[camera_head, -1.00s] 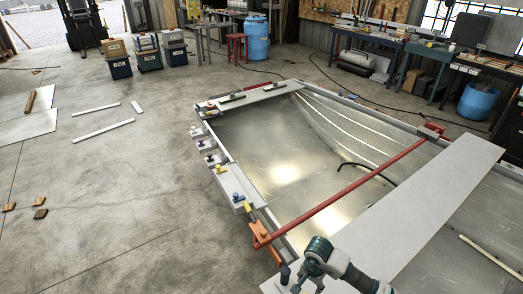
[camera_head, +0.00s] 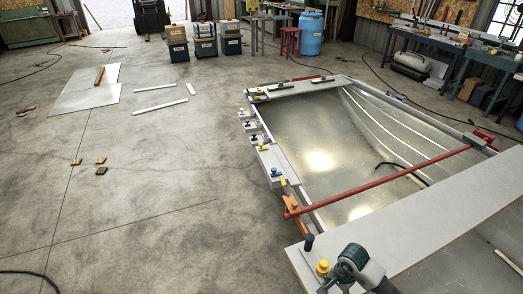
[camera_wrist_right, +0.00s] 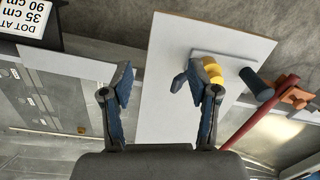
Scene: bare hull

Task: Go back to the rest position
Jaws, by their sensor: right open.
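My right gripper (camera_wrist_right: 158,88) is open and empty in the right wrist view, its two dark fingers apart above a pale board (camera_wrist_right: 168,45). Beside its right finger, yellow parts (camera_wrist_right: 213,70) and a dark blue cylinder (camera_wrist_right: 263,90) show on or at the board. In the head view, one of my arms shows at the lower right, over the near end of the long grey plank (camera_head: 425,215) across the hull. A yellow knob (camera_head: 322,267) and a dark blue cylinder (camera_head: 309,243) stand beside it. My left gripper is out of view.
The open metal hull (camera_head: 325,135) fills the right side, with a red bar (camera_head: 390,183) across it. Small coloured clamps line its left edge. Metal sheets (camera_head: 85,92) and strips lie on the floor at left. Stacked boxes (camera_head: 205,40) stand behind. The left floor is mostly clear.

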